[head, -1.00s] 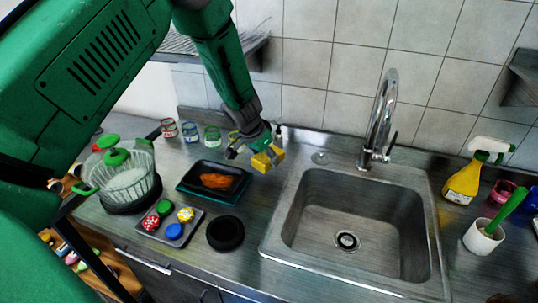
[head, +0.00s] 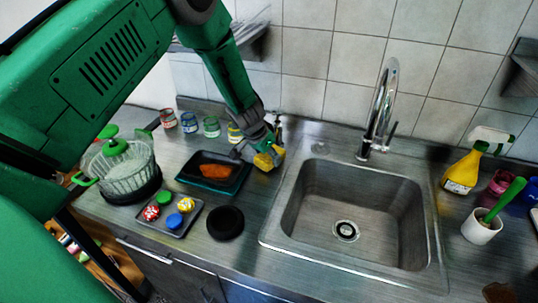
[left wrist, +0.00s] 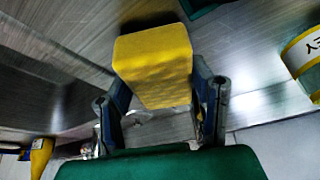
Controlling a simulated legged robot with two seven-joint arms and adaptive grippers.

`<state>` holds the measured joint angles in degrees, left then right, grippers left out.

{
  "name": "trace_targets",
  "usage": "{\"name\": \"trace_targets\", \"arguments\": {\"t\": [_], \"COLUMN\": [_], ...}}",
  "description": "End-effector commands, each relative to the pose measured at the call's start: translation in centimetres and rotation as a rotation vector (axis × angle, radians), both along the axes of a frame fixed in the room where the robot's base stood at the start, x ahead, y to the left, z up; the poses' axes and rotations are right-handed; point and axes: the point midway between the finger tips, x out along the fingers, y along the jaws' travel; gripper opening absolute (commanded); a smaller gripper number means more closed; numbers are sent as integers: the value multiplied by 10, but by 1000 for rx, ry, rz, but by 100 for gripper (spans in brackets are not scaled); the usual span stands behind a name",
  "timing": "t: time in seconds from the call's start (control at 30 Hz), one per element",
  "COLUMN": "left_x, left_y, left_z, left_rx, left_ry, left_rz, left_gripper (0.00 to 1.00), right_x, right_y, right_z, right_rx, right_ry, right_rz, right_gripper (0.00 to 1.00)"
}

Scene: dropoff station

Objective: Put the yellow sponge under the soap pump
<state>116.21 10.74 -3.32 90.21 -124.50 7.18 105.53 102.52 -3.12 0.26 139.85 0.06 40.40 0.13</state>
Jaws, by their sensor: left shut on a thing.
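The yellow sponge (head: 268,158) is held in my left gripper (head: 258,150), between the black tray and the sink's back left corner. In the left wrist view the yellow sponge (left wrist: 155,65) sits between the two fingers of my left gripper (left wrist: 160,100), which are shut on it. Whether the sponge touches the counter cannot be told. A small spout-like top, perhaps of the soap pump (head: 277,121), shows just behind the gripper by the wall; the rest of it is hidden. My right gripper is not in view.
A black tray with orange food (head: 215,172) lies left of the sponge, with several jars (head: 211,127) behind it. The sink (head: 350,215) and tall faucet (head: 380,110) stand to the right. A round black dish (head: 225,222) lies in front. A spray bottle (head: 462,172) stands far right.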

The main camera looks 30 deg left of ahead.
Motion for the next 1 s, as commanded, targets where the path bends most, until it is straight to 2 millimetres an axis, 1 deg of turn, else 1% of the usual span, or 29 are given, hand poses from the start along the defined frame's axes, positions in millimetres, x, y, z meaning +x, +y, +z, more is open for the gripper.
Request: {"name": "trace_targets", "arguments": {"t": [0.13,0.17,0.2,0.5,0.67,0.7,0.77,1.0], "left_x": [0,0,0,0,1,0,-4,-26], "left_y": [1,1,2,0,-1,-1,0,4], "left_z": [-5,-4,-4,-3,7,12,23,74], "left_rx": [0,-1,-1,1,1,1,2,3], "left_ry": [0,0,-1,0,-1,-1,-2,-4], "left_rz": [1,1,2,1,0,0,0,-1], "left_gripper": [31,59,70,70,70,70,70,70], "right_x": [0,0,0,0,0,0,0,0], "right_y": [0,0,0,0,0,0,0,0], "right_z": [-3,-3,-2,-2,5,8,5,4], "right_rx": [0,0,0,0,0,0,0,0], "right_ry": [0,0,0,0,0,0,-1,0], "right_rz": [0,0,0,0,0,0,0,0], "right_gripper": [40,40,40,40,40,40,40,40]}}
